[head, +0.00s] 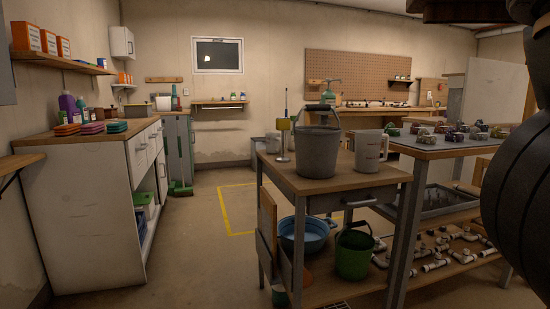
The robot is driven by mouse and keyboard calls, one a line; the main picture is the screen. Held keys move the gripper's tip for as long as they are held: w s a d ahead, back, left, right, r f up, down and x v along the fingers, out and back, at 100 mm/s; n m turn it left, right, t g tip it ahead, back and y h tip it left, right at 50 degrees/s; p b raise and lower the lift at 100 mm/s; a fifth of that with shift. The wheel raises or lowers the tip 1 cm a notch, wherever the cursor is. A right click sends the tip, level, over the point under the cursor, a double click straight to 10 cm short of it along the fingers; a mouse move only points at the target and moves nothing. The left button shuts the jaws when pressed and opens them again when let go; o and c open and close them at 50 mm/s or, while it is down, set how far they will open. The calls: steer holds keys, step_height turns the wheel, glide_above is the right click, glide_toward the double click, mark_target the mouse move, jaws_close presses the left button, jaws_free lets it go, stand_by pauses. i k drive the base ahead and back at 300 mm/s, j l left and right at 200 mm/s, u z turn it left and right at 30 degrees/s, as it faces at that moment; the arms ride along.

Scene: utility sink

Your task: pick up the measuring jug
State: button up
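A dark, out-of-focus part of my arm fills the right edge of the head view. My gripper's fingers do not show.
A table with several small fittings (452,147) stands right of the jug. A blue basin (304,236) and green bucket (353,251) sit on the lower shelf. Clear floor (200,235) lies to the left.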

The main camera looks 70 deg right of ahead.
mark_target(367, 148)
steer(key=k+z, duration=0.1)
steer(key=z, duration=0.7)
steer(key=k+l+z, duration=0.1)
steer(key=z, duration=0.3)
